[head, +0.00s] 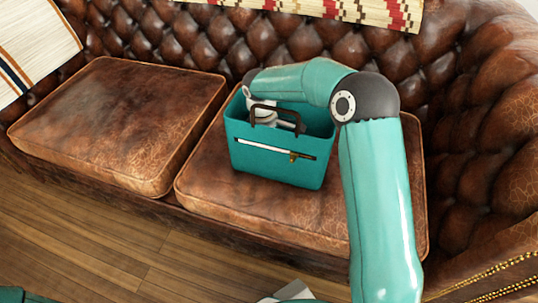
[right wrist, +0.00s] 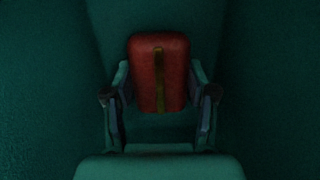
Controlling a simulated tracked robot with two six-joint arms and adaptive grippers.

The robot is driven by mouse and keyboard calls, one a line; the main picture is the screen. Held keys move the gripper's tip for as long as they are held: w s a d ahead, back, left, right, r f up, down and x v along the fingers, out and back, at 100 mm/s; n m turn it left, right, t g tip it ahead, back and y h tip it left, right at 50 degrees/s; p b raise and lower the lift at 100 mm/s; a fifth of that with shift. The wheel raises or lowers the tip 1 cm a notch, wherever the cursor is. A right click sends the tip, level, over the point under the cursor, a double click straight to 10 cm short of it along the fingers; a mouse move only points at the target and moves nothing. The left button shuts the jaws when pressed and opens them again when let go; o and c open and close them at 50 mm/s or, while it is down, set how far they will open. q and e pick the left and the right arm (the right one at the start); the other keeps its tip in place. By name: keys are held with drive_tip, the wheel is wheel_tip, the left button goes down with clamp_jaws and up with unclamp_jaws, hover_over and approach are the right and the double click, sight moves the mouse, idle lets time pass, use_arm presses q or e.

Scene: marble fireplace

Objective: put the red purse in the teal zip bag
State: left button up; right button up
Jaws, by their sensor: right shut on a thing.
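The teal zip bag (head: 275,165) stands upright and open-topped on the right seat cushion, with a dark handle and a zip on its front. My right arm reaches over it from the right, and its gripper goes down into the bag, where the bag wall hides the fingers in the head view. In the right wrist view my right gripper (right wrist: 160,88) is shut on the red purse (right wrist: 146,65), one finger on each side. The purse has a yellowish stripe down its middle. Dark teal bag walls surround it. Whether it touches the bag's bottom is unclear. My left gripper is not in view.
The brown leather sofa has a bare left cushion (head: 115,120) and a tufted backrest (head: 215,45) close behind the bag. A patterned throw (head: 345,10) hangs over the backrest.

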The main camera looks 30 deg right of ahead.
drive_tip(key=shift+f, duration=0.1)
drive_tip(key=o, duration=1.2)
drive_tip(key=r+p, duration=0.1)
drive_tip(key=r, duration=0.1)
drive_tip(key=r+p, duration=0.1)
drive_tip(key=r, duration=0.2)
drive_tip(key=r+p, duration=0.1)
drive_tip(key=r, duration=0.1)
drive_tip(key=shift+w+a+r+p, duration=0.3)
drive_tip(key=shift+r, duration=0.1)
